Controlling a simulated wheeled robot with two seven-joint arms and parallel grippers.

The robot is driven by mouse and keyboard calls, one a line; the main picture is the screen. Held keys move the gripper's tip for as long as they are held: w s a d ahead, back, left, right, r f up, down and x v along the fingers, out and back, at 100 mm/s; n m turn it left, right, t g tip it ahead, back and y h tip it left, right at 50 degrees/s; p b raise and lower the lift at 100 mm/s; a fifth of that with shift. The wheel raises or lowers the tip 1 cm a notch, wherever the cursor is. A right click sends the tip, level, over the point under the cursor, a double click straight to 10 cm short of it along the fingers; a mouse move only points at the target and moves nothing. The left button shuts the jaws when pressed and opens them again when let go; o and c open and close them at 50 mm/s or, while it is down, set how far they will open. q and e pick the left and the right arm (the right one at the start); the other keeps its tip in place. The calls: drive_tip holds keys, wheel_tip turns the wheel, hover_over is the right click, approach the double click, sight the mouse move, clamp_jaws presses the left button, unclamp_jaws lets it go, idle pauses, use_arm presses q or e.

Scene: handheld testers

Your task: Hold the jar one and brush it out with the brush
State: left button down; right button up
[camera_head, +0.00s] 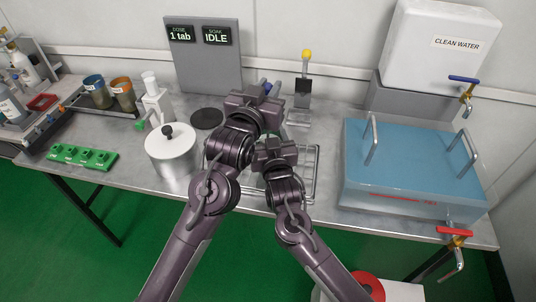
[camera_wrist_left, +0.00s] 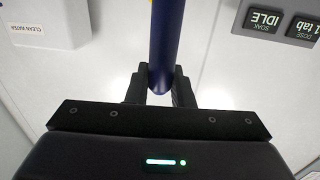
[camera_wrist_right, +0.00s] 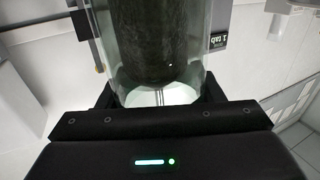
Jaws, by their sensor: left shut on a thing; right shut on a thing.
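My left gripper (camera_head: 266,94) is above and slightly left of my right gripper (camera_head: 274,146) in the head view. My right gripper is shut on a clear glass jar (camera_wrist_right: 203,60). The brush's dark bristle head (camera_wrist_right: 155,40) shows inside the jar in the right wrist view, with the clear jar end below it. In the head view my grippers hide most of the jar and the brush.
A wire rack (camera_head: 312,175) lies under my arms. A blue water basin (camera_head: 410,160) is right, below the clean water tank (camera_head: 437,45). A display panel (camera_head: 205,60) stands behind.

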use_arm(q)
drive_tip(key=shift+r, duration=0.1)
drive_tip(key=shift+r, duration=2.4)
drive_tip(key=shift+f, duration=2.5)
drive_tip(key=shift+r, duration=0.1)
drive_tip(key=shift+r, duration=2.4)
drive_tip(key=shift+f, duration=2.5)
